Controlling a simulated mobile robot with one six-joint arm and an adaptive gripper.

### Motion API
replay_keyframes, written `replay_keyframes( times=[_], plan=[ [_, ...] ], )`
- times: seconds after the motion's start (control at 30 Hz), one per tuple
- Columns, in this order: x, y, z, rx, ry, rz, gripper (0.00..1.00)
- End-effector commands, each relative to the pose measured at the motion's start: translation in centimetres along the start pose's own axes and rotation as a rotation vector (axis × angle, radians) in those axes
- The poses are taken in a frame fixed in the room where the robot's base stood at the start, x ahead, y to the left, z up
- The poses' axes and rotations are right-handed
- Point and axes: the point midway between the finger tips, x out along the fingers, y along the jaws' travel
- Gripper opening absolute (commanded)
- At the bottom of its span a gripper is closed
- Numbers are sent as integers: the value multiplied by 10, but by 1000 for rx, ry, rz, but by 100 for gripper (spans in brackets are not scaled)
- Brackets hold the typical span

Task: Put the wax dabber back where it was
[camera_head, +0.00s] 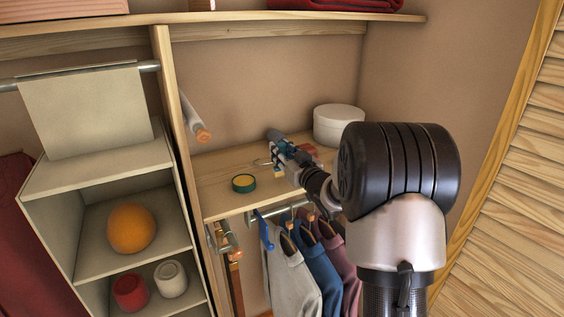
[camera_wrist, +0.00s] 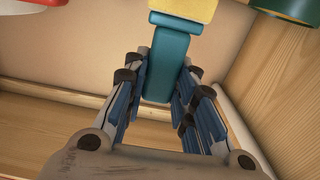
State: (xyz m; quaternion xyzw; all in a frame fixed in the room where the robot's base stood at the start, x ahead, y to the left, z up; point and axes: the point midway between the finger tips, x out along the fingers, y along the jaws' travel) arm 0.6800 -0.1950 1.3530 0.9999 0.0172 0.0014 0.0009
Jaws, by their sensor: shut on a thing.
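The wax dabber shows in the wrist view as a teal handle (camera_wrist: 168,55) with a pale yellow block (camera_wrist: 185,8) at its end, cut off by the top edge. My gripper (camera_wrist: 163,88) has its blue-padded fingers shut on the teal handle, one on each side. In the head view my gripper (camera_head: 279,150) is over the wooden shelf (camera_head: 222,167), behind and right of a round green tin (camera_head: 244,183) with a yellowish top. The dabber is too small and covered there to make out well. The tin's side also shows in the wrist view (camera_wrist: 283,10).
A round white box (camera_head: 338,125) stands at the back right of the shelf. A reddish flat item (camera_head: 308,150) lies behind my gripper. A rolled item (camera_head: 194,118) leans at the left divider. Clothes on hangers (camera_head: 290,270) hang below the shelf.

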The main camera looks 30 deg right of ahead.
Motion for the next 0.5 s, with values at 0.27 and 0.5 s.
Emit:
replay_keyframes(
  times=[0.27,0.5],
  plan=[
    [0,0,27,1,0,0,1],
    [0,0,30,1,-1,0,1]
  ],
)
